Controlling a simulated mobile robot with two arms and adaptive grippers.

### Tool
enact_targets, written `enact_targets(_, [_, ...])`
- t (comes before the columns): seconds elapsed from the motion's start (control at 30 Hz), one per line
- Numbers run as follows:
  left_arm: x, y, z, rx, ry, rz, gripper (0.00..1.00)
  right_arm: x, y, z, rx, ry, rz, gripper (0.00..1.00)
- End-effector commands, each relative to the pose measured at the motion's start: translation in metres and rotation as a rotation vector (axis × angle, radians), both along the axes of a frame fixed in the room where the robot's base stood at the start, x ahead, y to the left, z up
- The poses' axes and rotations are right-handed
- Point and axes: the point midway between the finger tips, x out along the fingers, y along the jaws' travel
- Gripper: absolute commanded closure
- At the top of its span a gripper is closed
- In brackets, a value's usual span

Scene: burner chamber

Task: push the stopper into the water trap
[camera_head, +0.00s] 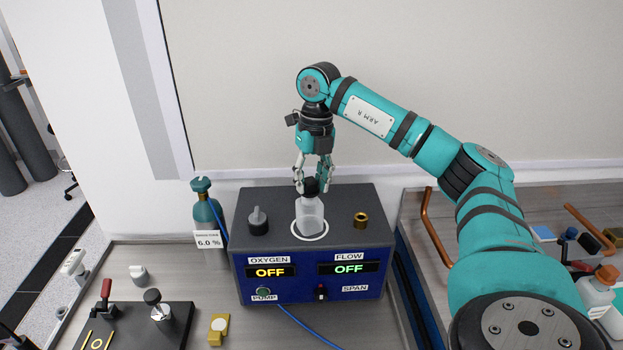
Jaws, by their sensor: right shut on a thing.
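The water trap (310,215) is a pale, translucent bottle standing upright within a white ring on top of the blue analyser box. The black stopper (311,187) is at the bottle's mouth. My right gripper (312,184) comes down from above and is shut on the stopper, its fingers on both sides of it. I cannot tell how deep the stopper sits in the neck. My left gripper is not in view.
The analyser box (310,290) has OXYGEN and FLOW displays reading OFF. A black knob (258,221) and a brass fitting (361,220) flank the bottle. A teal gas cylinder (206,213) stands left. A copper tube (436,228) is at right.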

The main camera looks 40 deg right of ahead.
Motion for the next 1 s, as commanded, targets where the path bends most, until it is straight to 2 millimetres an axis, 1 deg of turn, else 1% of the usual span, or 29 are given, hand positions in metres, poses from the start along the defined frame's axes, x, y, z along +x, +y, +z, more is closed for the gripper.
enact_targets(0.03, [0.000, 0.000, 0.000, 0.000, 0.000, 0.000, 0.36, 0.000, 0.000, -0.001, 0.000, -0.001, 0.000, 0.62])
enact_targets(0.2, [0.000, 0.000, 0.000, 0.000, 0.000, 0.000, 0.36, 0.000, 0.000, 0.000, 0.000, -0.001, 0.000, 0.40])
enact_targets(0.23, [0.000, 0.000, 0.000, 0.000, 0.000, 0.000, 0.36, 0.000, 0.000, 0.000, 0.000, -0.001, 0.000, 0.38])
enact_targets(0.47, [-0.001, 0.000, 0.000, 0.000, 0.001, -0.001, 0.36, 0.000, 0.000, 0.000, 0.000, -0.001, 0.000, 0.38])
enact_targets(0.57, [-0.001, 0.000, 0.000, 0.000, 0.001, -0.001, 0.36, 0.000, 0.000, 0.004, 0.000, -0.002, 0.000, 0.38])
enact_targets(0.67, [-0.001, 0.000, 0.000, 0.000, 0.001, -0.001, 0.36, 0.001, -0.001, 0.016, 0.000, -0.005, 0.000, 0.38])
enact_targets(0.77, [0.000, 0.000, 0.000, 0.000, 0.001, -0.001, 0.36, 0.001, -0.002, 0.035, 0.001, -0.006, 0.001, 0.38])
enact_targets(0.9, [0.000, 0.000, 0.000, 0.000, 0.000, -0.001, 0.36, 0.000, -0.005, 0.068, 0.000, -0.006, 0.000, 0.38])
enact_targets(1.0, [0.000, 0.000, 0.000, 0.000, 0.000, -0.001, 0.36, -0.001, -0.006, 0.081, -0.002, -0.006, 0.000, 0.38])
